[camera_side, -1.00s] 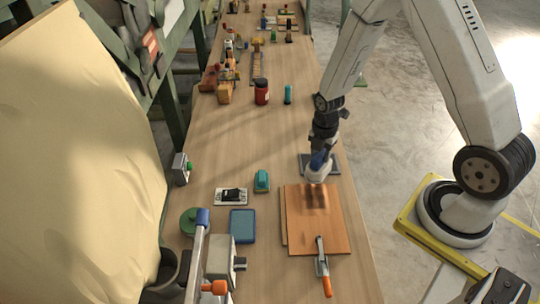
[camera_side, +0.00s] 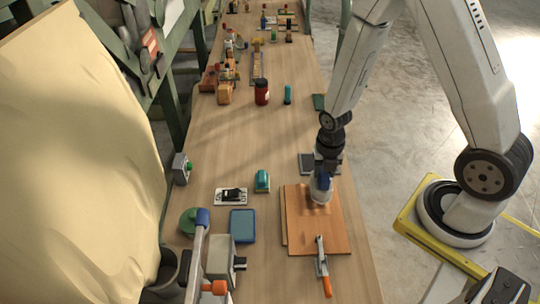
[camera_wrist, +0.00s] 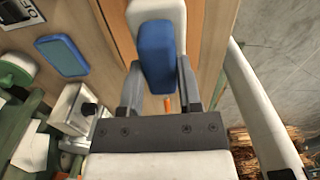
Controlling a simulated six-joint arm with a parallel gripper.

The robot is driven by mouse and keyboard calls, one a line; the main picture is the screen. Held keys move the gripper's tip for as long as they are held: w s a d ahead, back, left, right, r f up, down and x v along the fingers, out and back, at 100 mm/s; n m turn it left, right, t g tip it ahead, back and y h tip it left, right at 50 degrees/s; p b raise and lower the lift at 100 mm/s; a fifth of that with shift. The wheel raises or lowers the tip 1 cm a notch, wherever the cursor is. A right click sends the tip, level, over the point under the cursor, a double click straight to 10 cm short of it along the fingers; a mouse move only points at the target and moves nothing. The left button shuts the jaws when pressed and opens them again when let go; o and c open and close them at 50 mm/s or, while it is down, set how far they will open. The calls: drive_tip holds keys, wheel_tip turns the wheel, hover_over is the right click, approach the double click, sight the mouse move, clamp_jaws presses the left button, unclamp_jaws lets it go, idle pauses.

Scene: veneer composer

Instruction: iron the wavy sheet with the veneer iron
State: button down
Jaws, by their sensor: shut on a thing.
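The wavy sheet (camera_side: 334,234) is an orange-brown wood panel on the bench, with a slightly darker patch near the tool. The veneer iron (camera_side: 320,193) has a white body and a blue handle. My gripper (camera_side: 324,171) is shut on the handle and holds the iron over the far part of the sheet. I cannot tell whether its sole touches the sheet. In the wrist view the iron's blue handle (camera_wrist: 157,58) sits between my gripper's two grey fingers (camera_wrist: 160,88), with the white body beyond. The sheet under the iron is partly hidden.
A toggle clamp with an orange handle (camera_side: 323,270) stands on the sheet's near edge. A dark grey plate (camera_side: 306,162) lies just behind the sheet.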

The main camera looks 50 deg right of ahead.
drive_tip(key=shift+f, duration=0.15)
drive_tip(key=shift+f, duration=2.7)
drive_tip(key=shift+f, duration=0.6)
drive_tip(key=shift+w, duration=0.1)
drive_tip(key=shift+w+d+r, duration=0.1)
drive_tip(key=shift+w+d, duration=0.8)
drive_tip(key=shift+d, duration=0.05)
drive_tip(key=shift+w+d, duration=0.1)
drive_tip(key=shift+w+d, duration=0.8)
